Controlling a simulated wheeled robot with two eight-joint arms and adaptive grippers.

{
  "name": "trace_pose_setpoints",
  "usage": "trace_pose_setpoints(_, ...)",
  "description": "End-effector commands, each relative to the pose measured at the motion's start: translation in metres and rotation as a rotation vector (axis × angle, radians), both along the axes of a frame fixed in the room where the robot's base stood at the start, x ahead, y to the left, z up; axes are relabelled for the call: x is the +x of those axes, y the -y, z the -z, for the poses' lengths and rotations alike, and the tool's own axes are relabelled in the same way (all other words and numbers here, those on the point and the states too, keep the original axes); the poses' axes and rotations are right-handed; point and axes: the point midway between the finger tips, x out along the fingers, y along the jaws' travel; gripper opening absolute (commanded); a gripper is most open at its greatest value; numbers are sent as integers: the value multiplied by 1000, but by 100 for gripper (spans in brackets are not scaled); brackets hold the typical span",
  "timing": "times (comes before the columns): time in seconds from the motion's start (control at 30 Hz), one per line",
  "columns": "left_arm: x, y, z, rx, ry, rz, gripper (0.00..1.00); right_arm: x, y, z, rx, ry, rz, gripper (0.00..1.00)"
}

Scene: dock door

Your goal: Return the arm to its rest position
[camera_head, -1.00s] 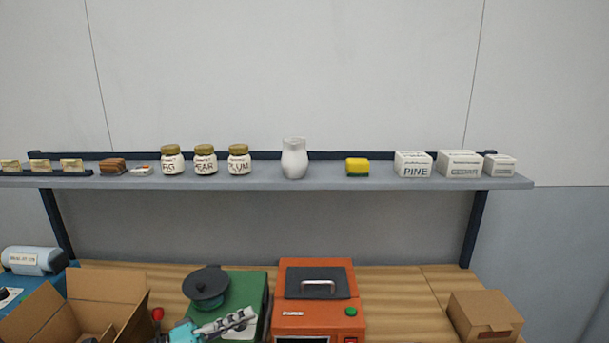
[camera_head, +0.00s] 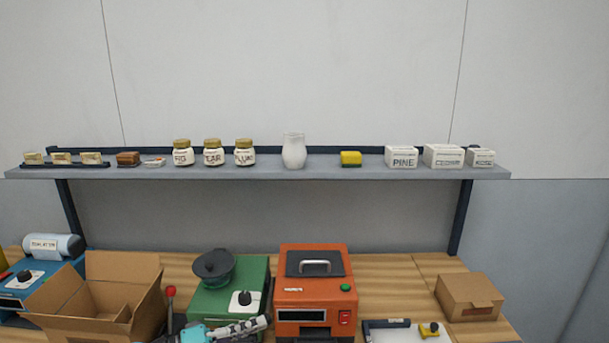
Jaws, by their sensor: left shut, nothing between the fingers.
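My left gripper (camera_head: 258,323) shows at the bottom of the head view, in front of the green machine and left of the orange one. Its grey fingers are shut with nothing between them, and they point to the right. The teal and dark end of my left arm shows just left of it; the rest of that arm is below the picture. My right gripper is not in view.
The bench holds a green machine (camera_head: 264,277), an orange machine (camera_head: 315,317), an open carton (camera_head: 124,265), a closed carton (camera_head: 469,293) and a blue machine (camera_head: 68,272).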

Motion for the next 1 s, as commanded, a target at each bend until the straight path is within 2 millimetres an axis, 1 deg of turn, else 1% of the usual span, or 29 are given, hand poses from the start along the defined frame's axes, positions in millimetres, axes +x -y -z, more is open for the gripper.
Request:
trace_pose_setpoints(0.03, -3, 6, 2, 29, -19, -2, 0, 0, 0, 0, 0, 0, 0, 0)
trace_pose_setpoints(0.17, -11, 18, 11, 128, -80, -16, 0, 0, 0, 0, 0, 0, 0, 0)
trace_pose_setpoints(0.27, -22, 27, 20, 222, -129, -31, 0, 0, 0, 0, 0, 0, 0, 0)
trace_pose_setpoints(0.37, -38, 33, 33, 347, -183, -54, 0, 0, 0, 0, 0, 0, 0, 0)
trace_pose_setpoints(0.47, -63, 34, 50, 515, -232, -91, 0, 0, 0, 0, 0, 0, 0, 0)
trace_pose_setpoints(0.57, -91, 24, 67, 704, -262, -142, 0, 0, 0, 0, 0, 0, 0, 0)
trace_pose_setpoints(0.63, -111, 12, 76, 836, -266, -179, 0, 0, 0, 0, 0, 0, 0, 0)
trace_pose_setpoints(0.7, -130, -2, 84, 963, -254, -219, 0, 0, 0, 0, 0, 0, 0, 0)
trace_pose_setpoints(0.8, -151, -25, 89, 1125, -218, -271, 0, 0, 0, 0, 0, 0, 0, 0)
trace_pose_setpoints(0.9, -165, -44, 90, 1248, -173, -314, 0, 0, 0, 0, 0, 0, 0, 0)
trace_pose_setpoints(1.0, -173, -57, 90, 1327, -137, -342, 0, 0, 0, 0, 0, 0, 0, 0)
